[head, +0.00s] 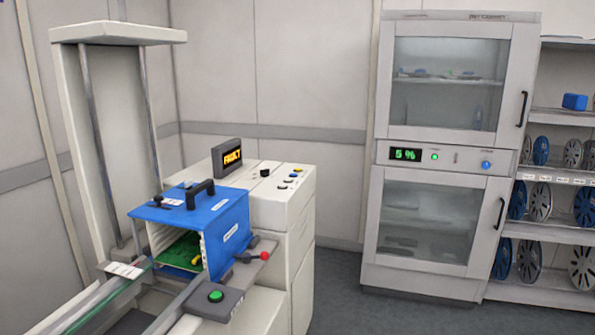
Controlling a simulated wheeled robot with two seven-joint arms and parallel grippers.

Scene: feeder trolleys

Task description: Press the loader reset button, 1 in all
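The loader is a pale machine (280,207) at the left, with a small dark display (227,157) on top that reads "FAULT" in orange. A green round button (215,296) sits on a dark grey box at the near end of the rail. I cannot read which one is the reset button. Neither of my grippers is in view.
A blue magazine (228,233) with a black handle stands on the loader, a green board inside it. A red-knobbed lever (264,256) sticks out beside it. A dry cabinet (440,178) reading "5 %" and a reel shelf (555,180) stand at the right. Grey floor (337,300) between is clear.

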